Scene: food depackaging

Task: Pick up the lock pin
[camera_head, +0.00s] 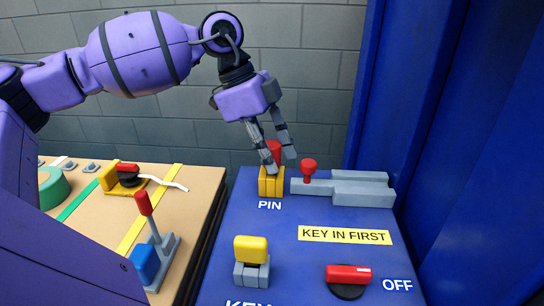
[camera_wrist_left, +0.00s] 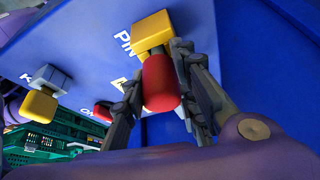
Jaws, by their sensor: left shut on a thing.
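The lock pin, with a red handle (camera_head: 275,149), stands upright at the yellow block (camera_head: 271,184) labelled PIN on the blue panel. My left gripper (camera_head: 281,163) reaches down from above and is shut on the red handle. In the left wrist view, the red handle (camera_wrist_left: 160,84) sits between the two fingers, with the yellow block (camera_wrist_left: 152,28) just beyond it. The pin's lower part is hidden, so I cannot tell how deep it sits. My right gripper is not in view.
A grey latch (camera_head: 342,190) with a red knob (camera_head: 309,169) lies right of the pin. A yellow key (camera_head: 250,249) and a red OFF switch (camera_head: 347,274) are nearer. A tan table (camera_head: 190,210) with switches stands left. A blue wall (camera_head: 440,130) bounds the right.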

